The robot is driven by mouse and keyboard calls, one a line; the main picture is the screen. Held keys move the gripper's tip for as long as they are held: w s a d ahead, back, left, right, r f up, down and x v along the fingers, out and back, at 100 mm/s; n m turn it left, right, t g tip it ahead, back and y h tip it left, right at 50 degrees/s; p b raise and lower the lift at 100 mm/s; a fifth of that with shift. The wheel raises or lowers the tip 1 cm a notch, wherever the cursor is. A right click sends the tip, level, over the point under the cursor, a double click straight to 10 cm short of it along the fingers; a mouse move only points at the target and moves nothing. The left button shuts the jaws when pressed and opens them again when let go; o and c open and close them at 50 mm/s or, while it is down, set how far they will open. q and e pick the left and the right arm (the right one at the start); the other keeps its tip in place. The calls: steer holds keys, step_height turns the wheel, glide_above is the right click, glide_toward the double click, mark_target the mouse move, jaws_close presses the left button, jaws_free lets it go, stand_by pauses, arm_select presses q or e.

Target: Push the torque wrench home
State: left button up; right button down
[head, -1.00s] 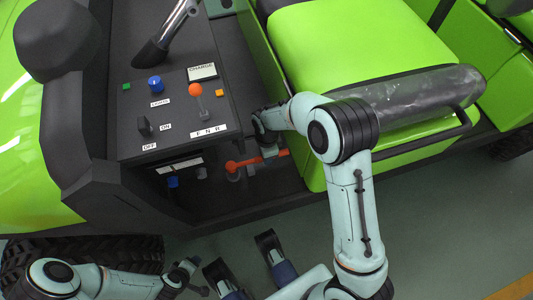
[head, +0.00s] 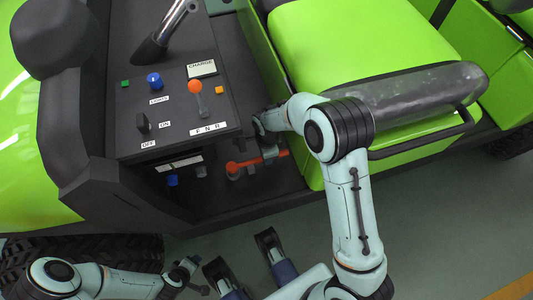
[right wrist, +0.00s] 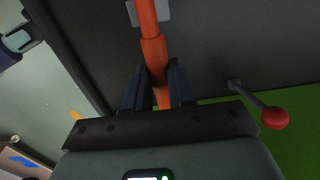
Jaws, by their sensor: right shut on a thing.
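The orange torque wrench (head: 245,162) lies low in the cart's footwell, under the control panel. My right gripper (head: 268,151) is shut on the wrench's bar. In the right wrist view, the orange bar (right wrist: 155,55) runs between the two dark fingers (right wrist: 158,88) and up past a grey block (right wrist: 138,12). My left gripper (head: 190,272) is at the lower left, away from the wrench; its jaws are too small to judge.
The control panel (head: 125,100) with knobs and an orange-topped lever (head: 195,86) overhangs the wrench. The green seat (head: 340,50) is to the right. A red-knobbed rod (right wrist: 275,118) sticks out near my right gripper. The green floor (head: 440,210) is clear.

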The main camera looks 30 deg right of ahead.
arm_select(q)
steer(key=shift+f, duration=0.25)
arm_select(e)
steer(key=shift+f, duration=0.6)
steer(key=c, duration=0.9)
jaws_free()
steer(key=shift+o, duration=0.2)
steer(key=shift+r, duration=0.3)
arm_select(q)
steer(key=s+d+r+g+p, duration=0.2)
steer(key=s+d+r+p, duration=0.1)
steer(key=s, duration=0.3)
steer(key=shift+r+h+p, duration=0.4)
steer(key=shift+r, duration=0.4)
arm_select(e)
step_height(320, 180, up, 13)
